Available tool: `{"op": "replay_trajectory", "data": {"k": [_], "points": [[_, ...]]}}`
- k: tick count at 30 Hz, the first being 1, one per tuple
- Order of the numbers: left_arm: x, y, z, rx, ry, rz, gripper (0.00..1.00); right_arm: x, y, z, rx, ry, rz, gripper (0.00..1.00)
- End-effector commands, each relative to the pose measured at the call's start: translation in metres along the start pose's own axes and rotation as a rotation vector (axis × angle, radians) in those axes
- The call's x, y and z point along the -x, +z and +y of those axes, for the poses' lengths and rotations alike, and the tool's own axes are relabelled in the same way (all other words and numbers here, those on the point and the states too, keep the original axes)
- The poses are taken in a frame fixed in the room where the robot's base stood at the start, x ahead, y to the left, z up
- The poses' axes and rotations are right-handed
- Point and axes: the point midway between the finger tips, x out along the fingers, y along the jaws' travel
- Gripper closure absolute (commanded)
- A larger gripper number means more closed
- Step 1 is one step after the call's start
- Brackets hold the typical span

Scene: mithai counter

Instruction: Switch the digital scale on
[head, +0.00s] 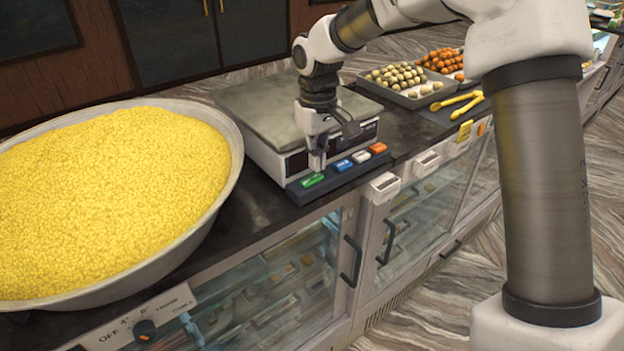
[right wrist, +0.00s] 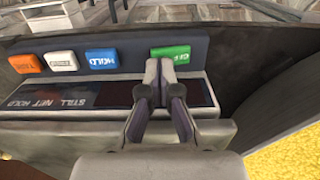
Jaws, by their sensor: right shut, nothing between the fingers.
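The digital scale (head: 265,115) stands on the dark counter, with a flat metal pan and a button strip along its front. The strip holds a green button (head: 312,180), a blue one, a white one and an orange one. In the right wrist view the green button (right wrist: 170,53) is at the right end, its lettering partly readable. My right gripper (head: 317,163) is shut and empty, pointing down just above and behind the green button. Its fingertips (right wrist: 160,66) overlap the button's lower edge in that view; I cannot tell whether they touch it. The scale's display is dark, partly hidden by the fingers. My left gripper is not in view.
A wide metal pan (head: 237,150) heaped with yellow sweets stands close to the left of the scale. Trays of round sweets (head: 400,85) and yellow tongs (head: 455,101) lie to the right. Glass cabinets with handles are below the counter's front edge.

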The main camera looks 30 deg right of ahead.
Motion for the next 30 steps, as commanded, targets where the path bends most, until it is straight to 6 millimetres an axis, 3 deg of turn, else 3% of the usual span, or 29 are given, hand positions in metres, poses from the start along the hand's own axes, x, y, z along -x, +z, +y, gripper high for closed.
{"op": "replay_trajectory", "data": {"k": [30], "points": [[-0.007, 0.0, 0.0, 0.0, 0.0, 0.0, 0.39, -0.016, 0.0, 0.0, 0.0, 0.0, 0.0, 1.0]]}}
